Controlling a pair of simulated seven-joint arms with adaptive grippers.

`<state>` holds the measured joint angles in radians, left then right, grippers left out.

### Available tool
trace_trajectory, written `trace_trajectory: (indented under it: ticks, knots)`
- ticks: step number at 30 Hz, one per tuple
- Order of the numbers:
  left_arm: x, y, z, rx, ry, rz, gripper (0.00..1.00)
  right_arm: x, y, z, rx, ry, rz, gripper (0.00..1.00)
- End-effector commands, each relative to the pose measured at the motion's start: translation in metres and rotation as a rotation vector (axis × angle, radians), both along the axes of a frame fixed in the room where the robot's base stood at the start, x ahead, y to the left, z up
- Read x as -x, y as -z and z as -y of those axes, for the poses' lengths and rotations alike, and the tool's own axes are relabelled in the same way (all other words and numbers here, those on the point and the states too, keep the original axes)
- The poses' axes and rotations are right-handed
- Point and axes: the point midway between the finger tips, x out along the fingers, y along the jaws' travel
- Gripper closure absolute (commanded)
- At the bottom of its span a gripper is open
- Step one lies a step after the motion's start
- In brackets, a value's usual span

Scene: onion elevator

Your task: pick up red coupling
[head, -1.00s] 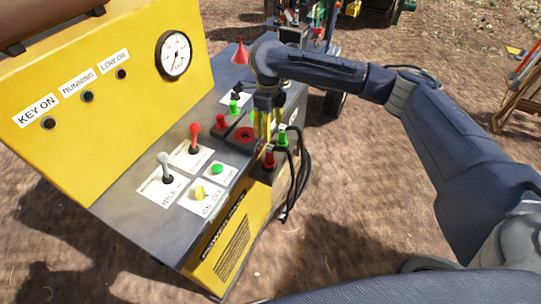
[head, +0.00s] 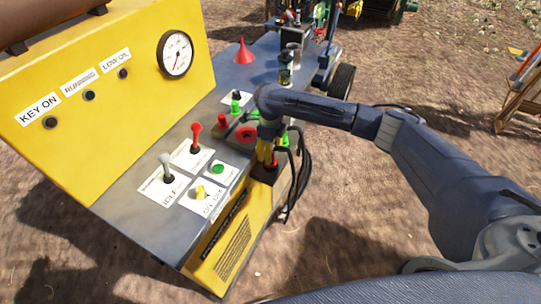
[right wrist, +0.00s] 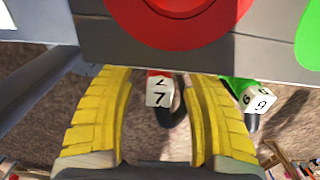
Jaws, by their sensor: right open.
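The red coupling shows in the right wrist view (right wrist: 159,90) as a small red piece with a white block marked 7 and a dark hose below. It lies between the two yellow fingers of my right gripper (right wrist: 162,82), with gaps on both sides. In the head view a small part of the red coupling (head: 272,163) shows at the side of the machine, beside the yellow fingers of my right gripper (head: 266,154), which point down. The gripper is open. My left gripper is out of view.
A green coupling (right wrist: 247,92) hangs just right of the right finger. The panel (head: 150,208) beside the gripper carries levers, buttons and a yellow switch (head: 199,192). Black hoses (head: 303,170) hang at its side. A red cone (head: 243,52) stands farther back.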

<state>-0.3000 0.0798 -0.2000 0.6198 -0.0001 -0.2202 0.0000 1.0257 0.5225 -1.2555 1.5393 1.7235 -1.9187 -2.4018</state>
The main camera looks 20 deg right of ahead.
Motion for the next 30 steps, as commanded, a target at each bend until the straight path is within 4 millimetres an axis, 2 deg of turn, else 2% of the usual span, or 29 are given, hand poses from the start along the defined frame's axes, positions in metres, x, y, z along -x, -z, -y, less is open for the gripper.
trace_trajectory:
  ticks: [6,18,30]
  knots:
    - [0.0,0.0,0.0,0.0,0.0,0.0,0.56,0.001,0.023,0.0,-0.001,0.001,-0.002,0.45]
    - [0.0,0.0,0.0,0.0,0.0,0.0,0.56,0.001,0.028,0.0,-0.001,0.001,0.001,0.46]
    - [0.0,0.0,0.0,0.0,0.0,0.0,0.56,0.001,0.028,0.0,0.0,0.001,0.0,0.92]
